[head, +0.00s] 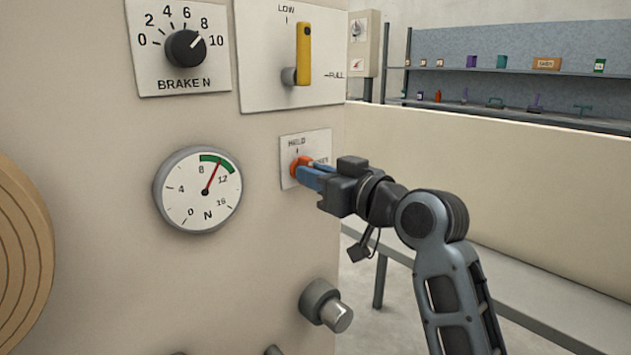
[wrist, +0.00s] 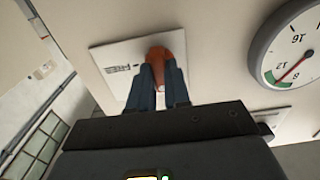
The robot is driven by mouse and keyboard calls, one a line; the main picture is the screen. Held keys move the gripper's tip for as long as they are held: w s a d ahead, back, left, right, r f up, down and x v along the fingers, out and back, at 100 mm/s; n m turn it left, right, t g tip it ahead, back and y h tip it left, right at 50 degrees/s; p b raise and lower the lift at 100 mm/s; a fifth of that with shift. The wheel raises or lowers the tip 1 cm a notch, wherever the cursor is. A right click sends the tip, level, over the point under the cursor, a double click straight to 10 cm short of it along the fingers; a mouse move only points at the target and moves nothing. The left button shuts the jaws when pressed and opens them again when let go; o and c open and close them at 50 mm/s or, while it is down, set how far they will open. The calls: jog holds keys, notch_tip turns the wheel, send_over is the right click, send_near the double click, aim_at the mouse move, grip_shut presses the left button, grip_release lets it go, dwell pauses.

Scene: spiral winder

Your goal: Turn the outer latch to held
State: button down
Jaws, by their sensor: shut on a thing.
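The outer latch is an orange-red handle (head: 299,164) on a small white plate (head: 291,148) on the machine's front panel. My gripper (head: 309,175) reaches in from the right, shut on the latch handle. In the wrist view the blue fingers (wrist: 160,82) lie on both sides of the orange handle (wrist: 158,56). The fingers hide much of the handle, so I cannot tell exactly where it points.
Above are a yellow lever (head: 303,52) on a LOW/FULL plate and a black brake knob (head: 185,48). A round gauge (head: 198,190) is to the left, its needle in the green band. A grey cylindrical knob (head: 325,305) sticks out below.

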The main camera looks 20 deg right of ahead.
jog(key=shift+f, duration=0.1)
dwell(0.4)
jog(key=c, duration=1.1)
grip_release()
jog(key=shift+s, duration=0.1)
jog(key=v, duration=0.7)
jog(key=shift+s+d+b, duration=0.15)
jog(key=shift+s+b, duration=0.1)
jog(key=shift+b, duration=0.05)
